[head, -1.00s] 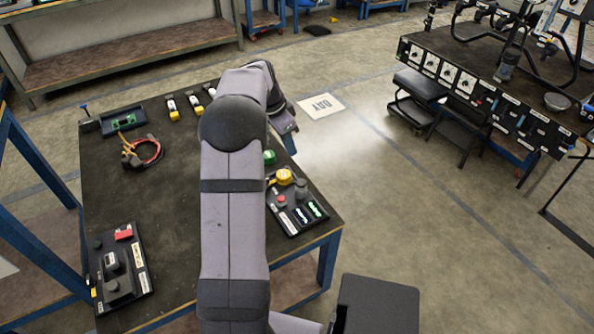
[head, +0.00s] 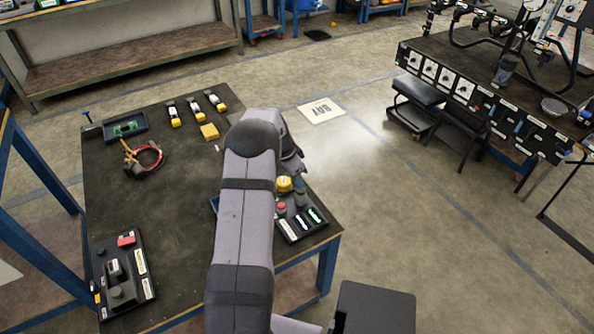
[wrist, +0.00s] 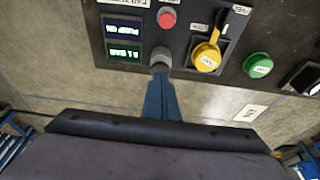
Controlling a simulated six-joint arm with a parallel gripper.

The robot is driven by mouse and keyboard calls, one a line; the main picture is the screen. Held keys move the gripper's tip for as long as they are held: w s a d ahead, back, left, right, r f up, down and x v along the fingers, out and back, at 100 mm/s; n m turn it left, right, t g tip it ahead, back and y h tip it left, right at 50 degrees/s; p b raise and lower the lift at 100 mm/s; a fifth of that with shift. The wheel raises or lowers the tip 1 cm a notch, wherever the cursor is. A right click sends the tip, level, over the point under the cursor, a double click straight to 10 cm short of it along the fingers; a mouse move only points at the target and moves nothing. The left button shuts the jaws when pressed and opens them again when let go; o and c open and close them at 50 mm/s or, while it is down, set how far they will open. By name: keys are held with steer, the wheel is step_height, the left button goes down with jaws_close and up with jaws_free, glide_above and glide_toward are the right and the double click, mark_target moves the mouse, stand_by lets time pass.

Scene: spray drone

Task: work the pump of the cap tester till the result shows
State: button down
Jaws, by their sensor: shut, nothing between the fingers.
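The cap tester (wrist: 197,22) is a dark panel at the table's right edge, also in the head view (head: 292,236).
Another dark panel (head: 125,272) sits front left. The table's middle is bare.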

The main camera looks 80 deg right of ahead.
mark_target(298, 191)
steer(key=shift+f, duration=0.55)
step_height(298, 191, down, 2)
steer(key=shift+f+b, duration=0.1)
steer(key=shift+b, duration=1.05)
steer(key=shift+a, duration=0.15)
step_height(298, 191, up, 4)
steer(key=p, duration=0.2)
steer(key=shift+r+p, duration=0.25)
steer(key=shift+p, duration=0.05)
steer(key=b+v, duration=0.2)
steer(key=v, duration=0.8)
